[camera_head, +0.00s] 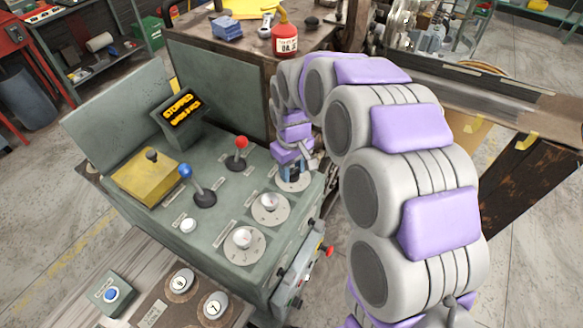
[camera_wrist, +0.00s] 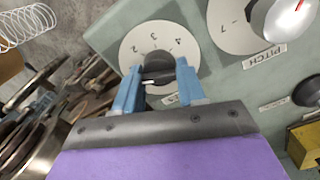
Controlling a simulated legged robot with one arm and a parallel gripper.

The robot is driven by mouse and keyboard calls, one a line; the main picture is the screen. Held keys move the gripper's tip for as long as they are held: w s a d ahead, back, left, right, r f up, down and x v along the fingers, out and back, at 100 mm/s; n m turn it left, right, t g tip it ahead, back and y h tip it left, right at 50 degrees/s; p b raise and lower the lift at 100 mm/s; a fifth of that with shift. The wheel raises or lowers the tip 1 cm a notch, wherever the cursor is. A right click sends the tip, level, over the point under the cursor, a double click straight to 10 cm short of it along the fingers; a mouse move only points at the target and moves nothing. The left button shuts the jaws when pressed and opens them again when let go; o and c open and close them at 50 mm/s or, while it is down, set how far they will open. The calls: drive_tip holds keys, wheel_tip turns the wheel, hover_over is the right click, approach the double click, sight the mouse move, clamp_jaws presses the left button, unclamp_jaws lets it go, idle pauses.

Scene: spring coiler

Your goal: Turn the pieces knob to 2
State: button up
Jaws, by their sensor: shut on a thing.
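The pieces knob is a black knob (camera_wrist: 158,66) on a round white dial (camera_wrist: 140,42) with numbers including 2, 3 and 4. My gripper (camera_wrist: 157,72) has its blue fingers on both sides of the knob, shut on it. A short white mark shows on the knob's near side, between the fingers; I cannot tell which number the knob is set to. The label below the dial is mostly hidden by a finger.
The pitch dial (camera_wrist: 225,27) is beside it. On the green console (camera_head: 215,225) stand a red-topped lever (camera_head: 240,146), a blue-topped lever (camera_head: 187,174) and a display (camera_head: 181,108) reading "STOPPED". Two more dials (camera_head: 270,209) lie nearer. A wire coil (camera_wrist: 28,27) is at upper left.

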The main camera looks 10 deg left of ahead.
drive_tip(key=shift+d, duration=0.1)
drive_tip(key=m+p, duration=0.3)
drive_tip(key=m, duration=0.1)
drive_tip(key=shift+s+d+r+p, duration=0.1)
drive_tip(key=shift+s+p, duration=0.05)
drive_tip(key=shift+p, duration=0.2)
drive_tip(key=shift+m+p, duration=1.35)
drive_tip(key=shift+m, duration=0.95)
drive_tip(key=o, duration=1)
drive_tip(key=shift+s, duration=0.1)
drive_tip(key=shift+c, duration=0.2)
drive_tip(key=shift+o, duration=0.4)
